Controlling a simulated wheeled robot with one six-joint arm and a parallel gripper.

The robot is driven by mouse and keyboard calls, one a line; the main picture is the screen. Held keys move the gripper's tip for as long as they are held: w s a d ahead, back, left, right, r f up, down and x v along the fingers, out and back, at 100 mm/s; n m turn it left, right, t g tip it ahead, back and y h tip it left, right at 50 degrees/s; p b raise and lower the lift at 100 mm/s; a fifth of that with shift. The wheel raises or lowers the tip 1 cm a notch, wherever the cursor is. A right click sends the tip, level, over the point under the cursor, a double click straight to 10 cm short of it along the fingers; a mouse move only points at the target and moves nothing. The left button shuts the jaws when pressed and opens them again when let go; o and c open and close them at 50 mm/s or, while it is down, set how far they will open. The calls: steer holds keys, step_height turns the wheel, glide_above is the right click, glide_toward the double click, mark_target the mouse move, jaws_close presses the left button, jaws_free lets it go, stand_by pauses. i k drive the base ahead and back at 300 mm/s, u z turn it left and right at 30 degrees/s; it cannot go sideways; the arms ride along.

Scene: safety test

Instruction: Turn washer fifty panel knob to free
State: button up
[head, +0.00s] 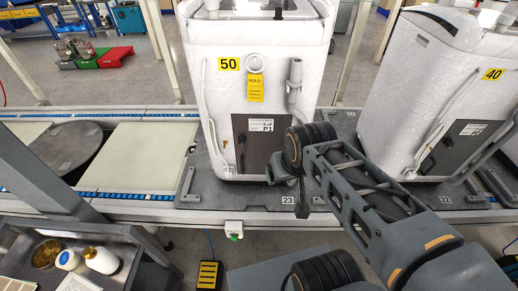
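The white washer marked 50 (262,30) stands upright on the line, wrapped in plastic. Its dark lower panel (258,154) carries a white P1 label (261,126). A small light fitting (241,140) shows at the panel's left edge; I cannot tell whether it is the knob, nor its setting. A yellow HOLD tag (255,87) hangs below a white ring on the washer's front. My gripper (286,183) is in front of the washer's lower right corner, beside the panel. Its fingers are small and partly hidden by my wrist, so their opening is unclear.
Washer 40 (437,85) stands to the right on the same line. A grey round plate (70,147) lies on the conveyor at left. A tray with bottles (103,260) is at lower left. A yellow pedal (208,274) sits on the floor below the line.

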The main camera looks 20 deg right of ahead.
mark_target(242, 139)
steer(key=k, duration=0.5)
steer(key=z, duration=1.6)
steer(key=i, duration=0.65)
steer(key=u, duration=3.15)
